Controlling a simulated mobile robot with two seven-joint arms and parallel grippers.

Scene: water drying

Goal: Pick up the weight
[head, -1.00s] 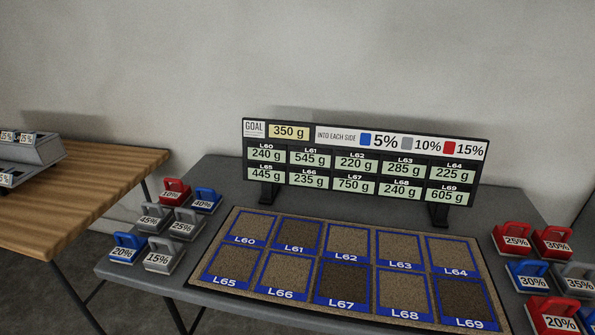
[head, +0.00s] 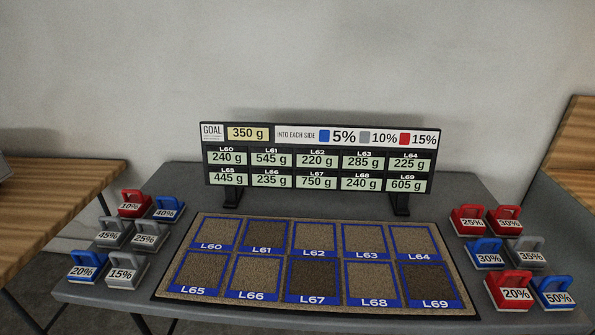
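Weights with handles stand in two groups on the grey table (head: 330,178). The left group holds a red 10% (head: 133,203), a blue 40% (head: 168,208), a grey 45% (head: 113,234), a grey 25% (head: 149,235), a blue 20% (head: 86,266) and a grey 15% (head: 126,270) weight. The right group holds a red 25% (head: 468,220), a red 30% (head: 505,221), a blue 30% (head: 487,253), a grey 35% (head: 529,254), a red 20% (head: 512,290) and a blue 50% (head: 555,292) weight. Neither gripper is in view.
Between the groups lies a mat (head: 330,221) with soil squares labelled L60 to L69, some darker. Behind it stands a sign (head: 320,160) showing a 350 g goal. Wooden tables stand at left (head: 60,195) and right (head: 572,150).

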